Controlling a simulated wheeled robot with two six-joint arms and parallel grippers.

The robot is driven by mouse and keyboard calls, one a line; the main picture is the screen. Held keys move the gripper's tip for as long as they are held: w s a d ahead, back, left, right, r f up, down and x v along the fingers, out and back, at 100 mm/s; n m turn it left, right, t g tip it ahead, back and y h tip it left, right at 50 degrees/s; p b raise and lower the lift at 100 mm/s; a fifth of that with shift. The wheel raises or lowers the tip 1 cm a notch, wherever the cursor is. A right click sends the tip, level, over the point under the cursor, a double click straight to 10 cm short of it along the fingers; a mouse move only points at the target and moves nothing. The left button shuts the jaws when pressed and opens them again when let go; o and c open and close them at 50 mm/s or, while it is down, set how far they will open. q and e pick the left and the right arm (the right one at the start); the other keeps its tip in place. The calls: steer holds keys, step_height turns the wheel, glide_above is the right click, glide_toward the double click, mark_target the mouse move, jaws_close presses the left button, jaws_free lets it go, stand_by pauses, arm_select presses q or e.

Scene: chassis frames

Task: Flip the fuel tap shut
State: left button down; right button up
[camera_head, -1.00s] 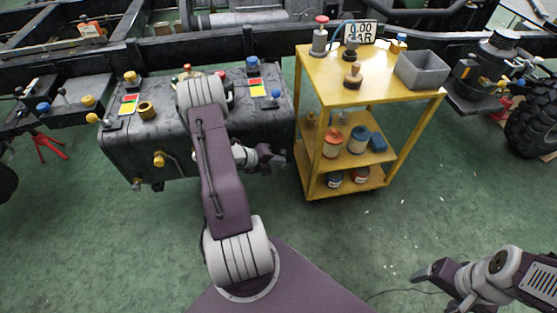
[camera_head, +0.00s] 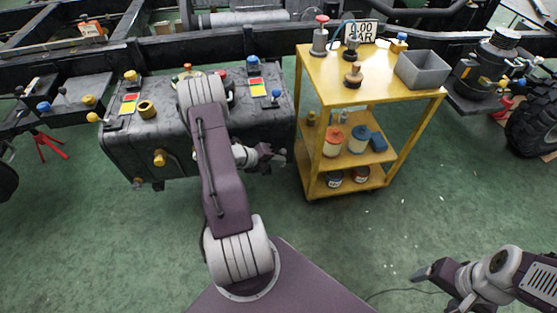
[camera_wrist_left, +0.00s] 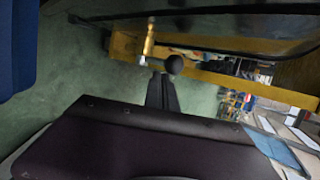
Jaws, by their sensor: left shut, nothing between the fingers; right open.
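The black fuel tank (camera_head: 180,130) stands at the left in the head view, with a brass fitting (camera_head: 159,158) on its front face. My left gripper (camera_head: 274,155) is low at the tank's front right, partly behind my own arm. In the left wrist view its dark fingers (camera_wrist_left: 162,92) are shut and empty. Just past their tips is a tap with a brass body (camera_wrist_left: 150,40) and a pale lever ending in a black ball (camera_wrist_left: 174,64). I cannot tell whether the fingertips touch the ball. My right gripper (camera_head: 428,272) is open at the lower right, far from the tank.
A yellow cart (camera_head: 340,90) with a grey bin (camera_head: 421,70) and several cans stands right of the tank, close to my left gripper. Coloured knobs and labels top the tank. The chassis frame runs behind. The green floor in front is clear.

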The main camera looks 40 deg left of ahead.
stand_by(0.4)
arm_select(q)
steer(key=shift+w+d+f, duration=0.4)
steer(key=shift+w+d, duration=0.05)
steer(key=shift+w, duration=0.1)
arm_select(e)
steer(key=shift+f, duration=0.25)
